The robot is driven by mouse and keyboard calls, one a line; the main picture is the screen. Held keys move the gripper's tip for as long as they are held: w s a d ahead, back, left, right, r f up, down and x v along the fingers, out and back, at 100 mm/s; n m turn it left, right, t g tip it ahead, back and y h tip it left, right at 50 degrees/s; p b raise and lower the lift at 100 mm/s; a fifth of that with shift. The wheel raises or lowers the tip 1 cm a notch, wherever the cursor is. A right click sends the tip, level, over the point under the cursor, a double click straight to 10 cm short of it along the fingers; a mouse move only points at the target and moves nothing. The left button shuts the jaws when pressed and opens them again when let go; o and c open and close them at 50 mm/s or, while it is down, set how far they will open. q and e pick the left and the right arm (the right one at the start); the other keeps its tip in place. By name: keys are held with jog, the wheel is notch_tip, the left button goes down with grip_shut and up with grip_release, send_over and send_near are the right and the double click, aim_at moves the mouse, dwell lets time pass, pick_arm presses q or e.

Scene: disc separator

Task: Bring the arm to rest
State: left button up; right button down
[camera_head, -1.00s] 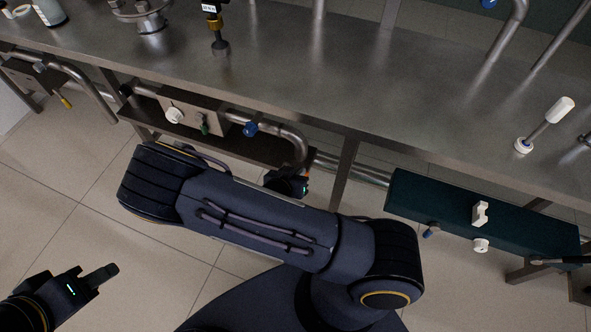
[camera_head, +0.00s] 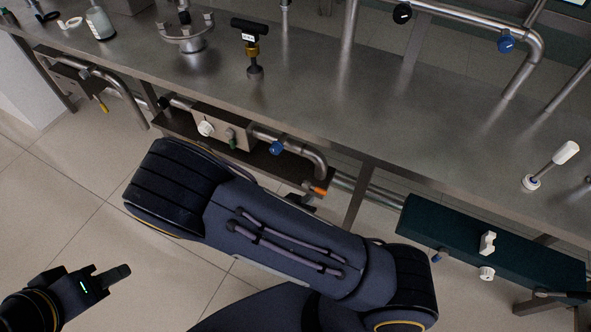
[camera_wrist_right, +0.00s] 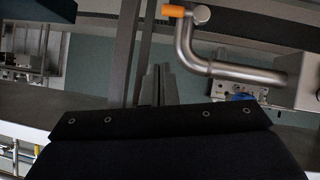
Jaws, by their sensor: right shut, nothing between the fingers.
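My right arm (camera_head: 285,232) crosses the middle of the head view in front of the bench. Its gripper is mostly hidden behind the arm there. In the right wrist view my right gripper (camera_wrist_right: 157,84) is shut and empty, near a metal pipe with an orange end (camera_wrist_right: 173,11). I cannot tell whether it touches anything. My left gripper (camera_head: 122,273) is at the lower left of the head view, above the floor and apart from the bench. It is seen from the side, so its opening is unclear.
The steel bench (camera_head: 330,110) runs across the scene. Below its front edge are a valve box (camera_head: 220,128), a bent pipe (camera_head: 310,157) and a dark green box (camera_head: 500,245). A white-handled lever (camera_head: 551,163) stands on the right. The tiled floor (camera_head: 80,205) at left is open.

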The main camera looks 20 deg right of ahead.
jog(key=shift+a, duration=0.15)
jog(key=w+a+r+g+y+p, duration=0.1)
jog(key=w+a+r+y+p, duration=0.25)
jog(key=a+r+y, duration=0.45)
notch_tip(320, 180, up, 12)
jog(key=s+a+n+y+p, duration=0.1)
jog(key=a+n+y+p, duration=0.15)
jog(key=y, duration=0.45)
jog(key=s+d+r+n+y+p, duration=0.1)
jog(key=s+d+r, duration=0.15)
jog(key=r, duration=0.35)
jog(key=s+d+r+n+y+p, duration=0.1)
jog(key=s+r+p, duration=0.15)
jog(key=r, duration=0.25)
jog(key=s+d+r+n+h+p, duration=0.1)
jog(key=s+d+r+n+h, duration=0.1)
jog(key=s+d, duration=0.6)
jog(key=shift+s+d+r+h, duration=0.15)
jog(key=shift+s+r+h, duration=0.55)
jog(key=shift+s, duration=0.25)
